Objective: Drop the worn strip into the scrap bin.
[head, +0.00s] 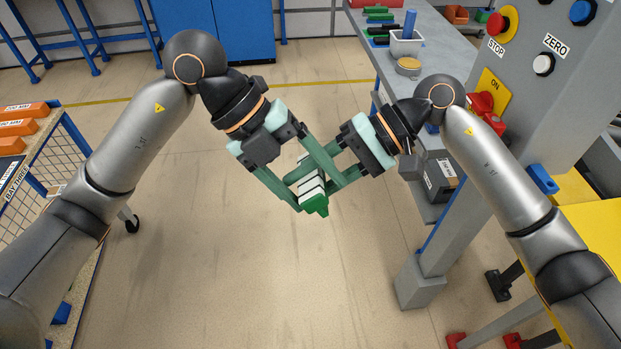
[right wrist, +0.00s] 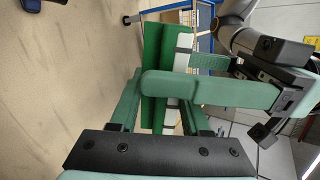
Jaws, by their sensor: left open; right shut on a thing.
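A green strip with white bands (head: 316,205), which I take as the worn strip, hangs in the air between my two grippers in the head view. It also shows as a green slab with white parts in the right wrist view (right wrist: 152,70). My right gripper (head: 300,182) is shut on it. My left gripper (head: 318,193) is open, with its fingers on either side of the strip and crossing the right fingers. Whether the left fingers touch it I cannot tell. The fingers hide part of the strip. No scrap bin can be made out for certain.
A control panel (head: 560,60) is at right. A wire-sided cart (head: 70,165) is at left. The floor between is clear.

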